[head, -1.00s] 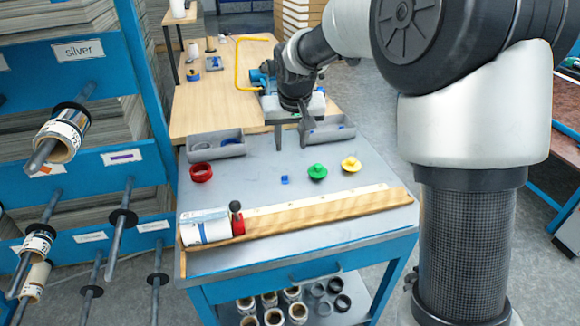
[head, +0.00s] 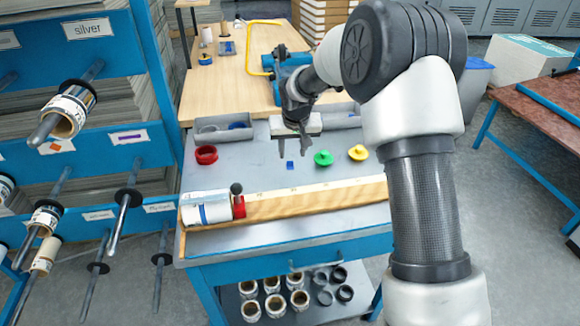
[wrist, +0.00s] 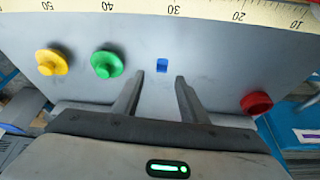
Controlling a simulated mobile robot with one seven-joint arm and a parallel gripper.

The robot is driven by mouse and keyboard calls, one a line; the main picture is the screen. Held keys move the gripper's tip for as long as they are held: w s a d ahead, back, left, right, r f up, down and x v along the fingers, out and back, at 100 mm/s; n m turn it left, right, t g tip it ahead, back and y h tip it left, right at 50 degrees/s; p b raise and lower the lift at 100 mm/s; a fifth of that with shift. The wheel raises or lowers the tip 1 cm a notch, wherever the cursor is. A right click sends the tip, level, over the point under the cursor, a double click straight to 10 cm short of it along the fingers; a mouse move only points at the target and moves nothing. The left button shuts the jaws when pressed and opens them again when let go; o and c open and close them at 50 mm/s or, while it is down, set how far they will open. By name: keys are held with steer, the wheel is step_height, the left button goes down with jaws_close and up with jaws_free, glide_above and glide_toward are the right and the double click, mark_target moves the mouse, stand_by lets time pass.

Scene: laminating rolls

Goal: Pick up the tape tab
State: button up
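The tape tab is a small blue piece (head: 290,165) lying flat on the grey cart top, left of the green knob. In the wrist view the tab (wrist: 162,65) lies just beyond the fingertips, roughly centred between them. My gripper (head: 294,150) is above the cart top, pointing down, with its fingers apart. In the wrist view my gripper (wrist: 160,77) shows two spread dark fingers with nothing between them. The gripper is apart from the tab.
A green knob (head: 323,158) and a yellow knob (head: 358,153) stand right of the tab. A red ring (head: 206,155) sits left. A wooden ruler (head: 310,201) and a white roll (head: 207,209) lie along the front. Grey bins (head: 224,132) stand at the back.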

mark_target(290, 163)
steer(key=x, duration=0.2)
steer(key=b+x, duration=0.1)
steer(key=x, duration=0.2)
steer(key=shift+a+f, duration=0.2)
steer(key=shift+f, duration=0.15)
jaws_close()
